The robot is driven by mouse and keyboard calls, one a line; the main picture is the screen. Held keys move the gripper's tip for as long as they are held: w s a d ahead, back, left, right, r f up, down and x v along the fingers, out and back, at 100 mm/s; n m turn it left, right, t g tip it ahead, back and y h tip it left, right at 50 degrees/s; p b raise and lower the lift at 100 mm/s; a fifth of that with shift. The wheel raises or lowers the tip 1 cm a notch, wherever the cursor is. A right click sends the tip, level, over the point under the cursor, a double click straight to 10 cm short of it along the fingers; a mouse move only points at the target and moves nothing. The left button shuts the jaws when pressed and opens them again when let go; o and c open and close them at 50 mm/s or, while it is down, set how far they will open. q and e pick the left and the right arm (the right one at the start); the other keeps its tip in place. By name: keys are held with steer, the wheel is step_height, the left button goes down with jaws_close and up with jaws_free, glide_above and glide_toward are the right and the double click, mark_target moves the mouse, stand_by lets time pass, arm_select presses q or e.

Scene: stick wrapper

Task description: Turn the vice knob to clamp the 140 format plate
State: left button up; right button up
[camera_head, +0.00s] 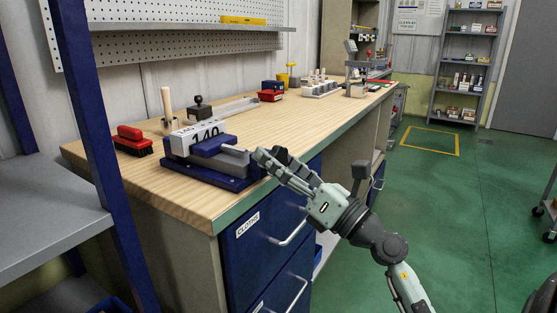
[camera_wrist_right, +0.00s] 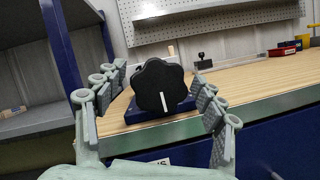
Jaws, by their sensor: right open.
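The blue vice (camera_head: 215,160) sits on the near part of the wooden workbench. The pale plate marked 140 (camera_head: 197,134) stands upright in it. In the right wrist view the black lobed vice knob (camera_wrist_right: 160,88) with a white mark faces me, between the two open fingers of my right gripper (camera_wrist_right: 160,95). In the head view my right gripper (camera_head: 268,160) is at the knob's end of the vice, and its fingers hide most of the knob. I cannot tell whether the fingers touch the knob. My left gripper is not in view.
Blue drawers with handles (camera_head: 288,233) are below the front edge. A blue post (camera_head: 95,130) and grey shelf (camera_head: 45,210) are at left.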

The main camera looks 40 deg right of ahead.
steer(key=v, duration=1.2)
stand_by(0.3)
